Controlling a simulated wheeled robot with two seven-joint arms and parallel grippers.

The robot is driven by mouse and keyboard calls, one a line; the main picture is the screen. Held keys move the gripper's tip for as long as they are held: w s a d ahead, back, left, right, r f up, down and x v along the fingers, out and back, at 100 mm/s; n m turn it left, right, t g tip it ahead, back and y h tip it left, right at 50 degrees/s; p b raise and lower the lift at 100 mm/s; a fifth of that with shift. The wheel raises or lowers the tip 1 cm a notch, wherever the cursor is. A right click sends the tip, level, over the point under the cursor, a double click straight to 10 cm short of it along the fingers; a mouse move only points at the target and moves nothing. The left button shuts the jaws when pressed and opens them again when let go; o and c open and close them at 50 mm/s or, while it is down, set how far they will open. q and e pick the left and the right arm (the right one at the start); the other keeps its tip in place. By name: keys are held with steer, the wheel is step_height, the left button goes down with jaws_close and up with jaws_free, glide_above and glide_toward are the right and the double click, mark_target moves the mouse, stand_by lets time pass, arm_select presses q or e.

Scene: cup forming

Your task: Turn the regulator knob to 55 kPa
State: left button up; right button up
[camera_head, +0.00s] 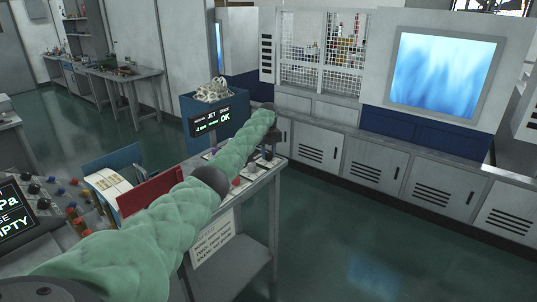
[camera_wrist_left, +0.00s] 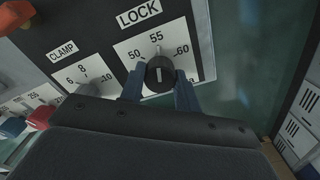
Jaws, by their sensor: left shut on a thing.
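In the left wrist view, a round black knob (camera_wrist_left: 160,73) sits on a white dial plate (camera_wrist_left: 128,48) marked 50, 55 and 60, with LOCK printed above. The knob's white line looks roughly upright, towards the 55 mark; its exact reading is hard to tell. My left gripper (camera_wrist_left: 159,86) has its two dark fingers on either side of the knob and is shut on it. In the head view my green-sleeved left arm reaches over the bench, and the gripper and knob are too small to make out. My right gripper is in neither view.
A CLAMP dial (camera_wrist_left: 83,75) is left of the knob, with red and teal controls beyond. Another display (camera_head: 15,212) shows EMPTY. Open floor lies right of the bench.

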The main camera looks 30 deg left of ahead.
mark_target(268, 153)
arm_select(q)
steer(key=shift+r, duration=0.15)
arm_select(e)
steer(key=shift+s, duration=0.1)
arm_select(q)
steer(key=o, duration=1)
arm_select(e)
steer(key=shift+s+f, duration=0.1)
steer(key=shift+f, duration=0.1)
arm_select(q)
steer(key=shift+r, duration=0.35)
step_height(268, 153, up, 5)
steer(key=b, duration=0.2)
steer(key=shift+r+b, duration=0.2)
steer(key=shift+b, duration=0.1)
steer(key=shift+r, duration=0.75)
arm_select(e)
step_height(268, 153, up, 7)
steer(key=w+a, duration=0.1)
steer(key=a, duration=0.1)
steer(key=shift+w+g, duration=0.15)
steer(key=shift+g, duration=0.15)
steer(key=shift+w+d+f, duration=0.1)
